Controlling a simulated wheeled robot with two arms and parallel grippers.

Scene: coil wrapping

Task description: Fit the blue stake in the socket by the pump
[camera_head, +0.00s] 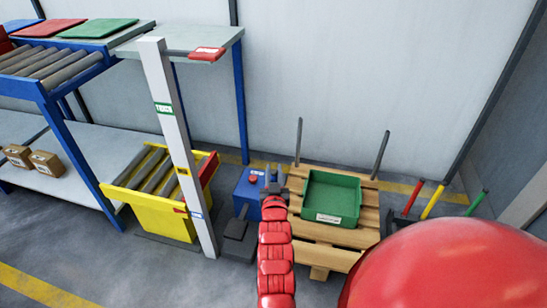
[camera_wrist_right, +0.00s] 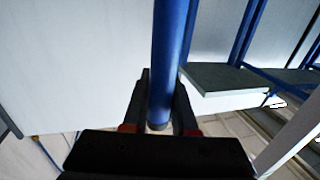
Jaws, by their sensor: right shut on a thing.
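The blue stake (camera_wrist_right: 170,60) runs up through the right wrist view. My right gripper (camera_wrist_right: 165,118) is shut on it near the lower end in that picture. The stake can hardly be made out there. Two grey stakes (camera_head: 298,142) (camera_head: 380,156) stand upright at the pallet's back. The socket by the pump cannot be made out. My left gripper is out of view.
A green bin (camera_head: 331,198) sits on the pallet. Red, yellow and green stakes (camera_head: 435,200) lean at right. Clear floor lies at front left.

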